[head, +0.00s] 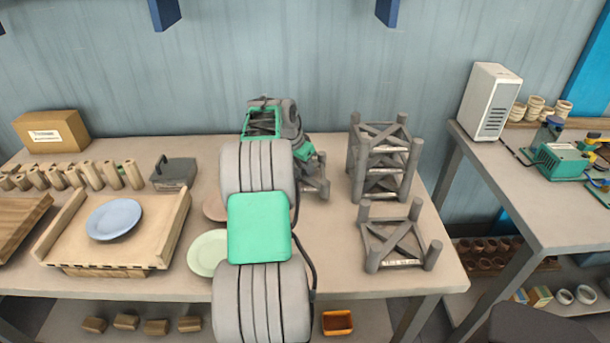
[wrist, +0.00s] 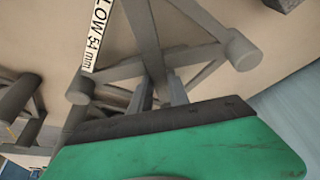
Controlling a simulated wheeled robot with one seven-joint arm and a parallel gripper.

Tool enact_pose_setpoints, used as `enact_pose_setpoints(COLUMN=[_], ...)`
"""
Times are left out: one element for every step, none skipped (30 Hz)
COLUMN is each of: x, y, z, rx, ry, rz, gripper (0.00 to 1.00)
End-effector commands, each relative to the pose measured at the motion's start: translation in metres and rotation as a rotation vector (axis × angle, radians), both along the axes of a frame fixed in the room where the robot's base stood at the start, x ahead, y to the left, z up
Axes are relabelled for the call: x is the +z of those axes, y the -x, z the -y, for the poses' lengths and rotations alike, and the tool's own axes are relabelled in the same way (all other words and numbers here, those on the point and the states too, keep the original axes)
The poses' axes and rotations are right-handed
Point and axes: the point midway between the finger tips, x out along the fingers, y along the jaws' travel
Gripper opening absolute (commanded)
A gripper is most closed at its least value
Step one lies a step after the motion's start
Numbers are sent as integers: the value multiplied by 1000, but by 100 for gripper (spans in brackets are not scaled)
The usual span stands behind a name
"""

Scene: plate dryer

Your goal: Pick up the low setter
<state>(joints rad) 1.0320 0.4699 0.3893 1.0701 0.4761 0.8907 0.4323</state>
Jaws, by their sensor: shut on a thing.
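The low setter is a grey frame of crossed bars with round corner posts, and it fills much of the wrist view (wrist: 205,20). Its white label reads "LOW 54 mm". My gripper (wrist: 160,88) is shut on one of its bars, with a grey finger on each side. In the head view, part of the setter (head: 322,188) shows just right of my arm, near the back of the table. My arm hides the rest of it and the fingertips. I cannot tell whether the setter touches the table.
A single setter (head: 420,238) stands at the table's front right, with a stack of setters (head: 402,160) behind it. A pale green plate (head: 205,253) lies partly under my arm. A blue plate (head: 114,219) is on a wooden board (head: 165,235). A dark box (head: 174,174) stands behind.

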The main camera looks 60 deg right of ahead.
Motion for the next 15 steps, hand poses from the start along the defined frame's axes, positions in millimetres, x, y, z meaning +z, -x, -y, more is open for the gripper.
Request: enact_pose_setpoints(x=[13,20,29,38,47,59,68,71,75,79,83,87,91,94,97], y=[-5,-9,-14,-19,-23,-29,-34,-39,-47,-52,-57,-63,-67,-71,-75], z=[-3,-8,-15,-21,-27,-34,-40,-48,-60,-67,-73,-81,-87,-92,-97], rx=[3,4,4,5,4,5,4,6,6,6,5,5,5,4,3], ry=[8,8,7,8,8,8,7,6,4,3,4,4,3,3,3], rz=[4,5,4,5,5,5,6,5,4,3,3,2,3,3,3], gripper=[0,0,0,0,0,0,0,0,0,0,0,0,0,0,0])
